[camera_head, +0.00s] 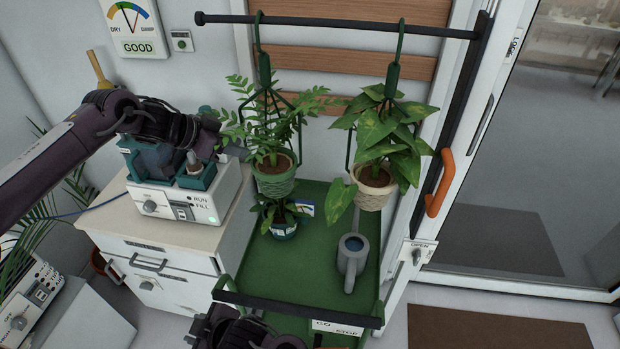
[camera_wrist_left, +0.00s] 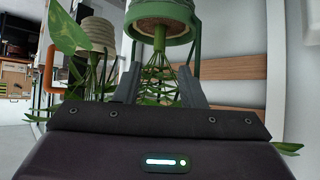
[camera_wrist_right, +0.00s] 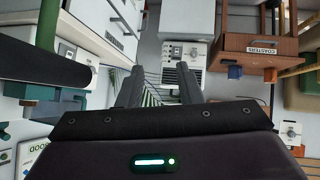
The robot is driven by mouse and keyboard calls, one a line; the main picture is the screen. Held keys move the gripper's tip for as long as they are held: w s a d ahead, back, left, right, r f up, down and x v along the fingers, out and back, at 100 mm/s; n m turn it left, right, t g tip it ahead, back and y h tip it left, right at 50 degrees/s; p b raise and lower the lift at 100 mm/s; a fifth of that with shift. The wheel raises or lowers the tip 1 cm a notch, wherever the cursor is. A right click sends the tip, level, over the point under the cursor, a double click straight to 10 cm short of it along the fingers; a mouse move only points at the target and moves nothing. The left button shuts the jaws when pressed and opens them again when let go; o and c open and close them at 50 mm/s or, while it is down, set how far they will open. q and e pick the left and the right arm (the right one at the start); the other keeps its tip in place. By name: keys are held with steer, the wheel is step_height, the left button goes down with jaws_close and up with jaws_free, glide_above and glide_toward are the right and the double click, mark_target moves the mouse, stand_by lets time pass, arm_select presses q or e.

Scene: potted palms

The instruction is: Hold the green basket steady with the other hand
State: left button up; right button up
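The green basket (camera_head: 274,183) hangs by a green hanger from the dark rail, with a leafy plant in it. My left gripper (camera_head: 224,138) is just left of the basket, beside its foliage. In the left wrist view the green basket (camera_wrist_left: 163,12) shows upside down at the top, beyond the fingers. The left fingers (camera_wrist_left: 160,88) are apart, with stems and leaves seen between them; I cannot tell whether they touch the plant. My right gripper (camera_wrist_right: 160,88) is open and empty. In the head view only its dark wrist part shows at the bottom, far below the basket.
A cream basket (camera_head: 371,199) hangs to the right on the same rail (camera_head: 340,25). Below, a green cart (camera_head: 318,263) carries a small potted plant (camera_head: 284,226) and a grey watering can (camera_head: 350,262). A white RUN/FILL machine (camera_head: 203,202) stands on the cabinet at left.

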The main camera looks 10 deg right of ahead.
steer(key=w+r, duration=0.2)
steer(key=w+d+r+m+t, duration=0.1)
steer(key=w+r, duration=0.1)
steer(key=r, duration=0.1)
steer(key=w+d+r+t, duration=0.1)
steer(key=w+r, duration=0.1)
steer(key=w, duration=0.1)
steer(key=shift+d+r+y, duration=0.1)
steer(key=shift+r+y, duration=0.2)
steer(key=shift+r, duration=0.1)
steer(key=w+d+r+m+t, duration=0.4)
steer(key=w+d+r, duration=0.3)
steer(key=w+d, duration=0.3)
steer(key=m+t+h, duration=0.4)
steer(key=m+t, duration=0.2)
glide_toward(300, 126)
steer(key=x, duration=0.4)
steer(key=shift+w+a, duration=0.1)
steer(key=shift+w, duration=0.25)
steer(key=x, duration=0.7)
steer(key=shift+w, duration=0.25)
jaws_close()
